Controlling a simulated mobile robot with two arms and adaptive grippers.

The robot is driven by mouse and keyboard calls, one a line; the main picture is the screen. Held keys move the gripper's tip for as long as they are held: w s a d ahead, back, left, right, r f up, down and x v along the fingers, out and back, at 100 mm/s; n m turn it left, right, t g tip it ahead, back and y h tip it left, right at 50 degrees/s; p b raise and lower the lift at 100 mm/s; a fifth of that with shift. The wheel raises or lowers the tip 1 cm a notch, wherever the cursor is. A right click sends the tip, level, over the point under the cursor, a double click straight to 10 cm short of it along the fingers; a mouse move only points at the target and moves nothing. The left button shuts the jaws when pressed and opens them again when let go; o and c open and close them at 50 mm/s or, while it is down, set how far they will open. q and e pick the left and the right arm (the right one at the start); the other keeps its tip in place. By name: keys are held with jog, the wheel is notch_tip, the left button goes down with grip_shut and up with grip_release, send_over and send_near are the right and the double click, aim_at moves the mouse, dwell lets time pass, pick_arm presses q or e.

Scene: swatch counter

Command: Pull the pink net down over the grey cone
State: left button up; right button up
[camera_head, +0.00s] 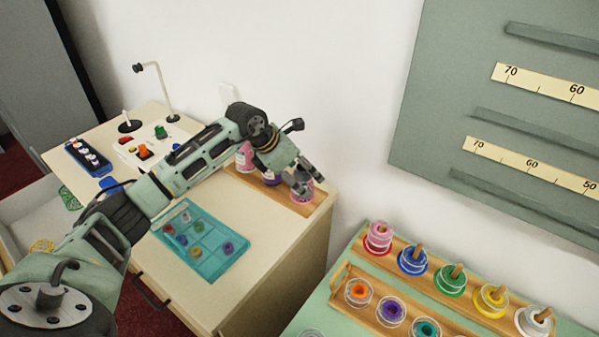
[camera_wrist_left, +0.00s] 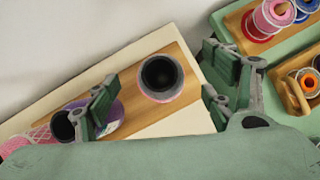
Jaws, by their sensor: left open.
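A wooden strip (camera_head: 240,175) on the cream cabinet holds three upright cones or spools. The one at its right end (camera_head: 305,198) shows pink around its side, partly hidden by my left gripper (camera_head: 302,182). In the left wrist view this cone (camera_wrist_left: 176,94) has a dark hollow top, a pale greyish rim and pink round its lower edge. I cannot tell how far the pink net covers it. My left gripper (camera_wrist_left: 162,98) is open, its fingers apart on either side of that cone. My right gripper is not in view.
A purple cone (camera_wrist_left: 110,118) stands close to one left finger, with a pink netted cone (camera_wrist_left: 35,136) beyond it. A teal tray (camera_head: 207,250) lies in front. Racks of coloured spools (camera_head: 378,238) stand on the green counter at right. The wall is close behind.

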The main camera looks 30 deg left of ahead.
pick_arm(q)
jog(key=v, duration=1.2)
jog(key=shift+d+f, duration=0.1)
jog(key=shift+d, duration=0.05)
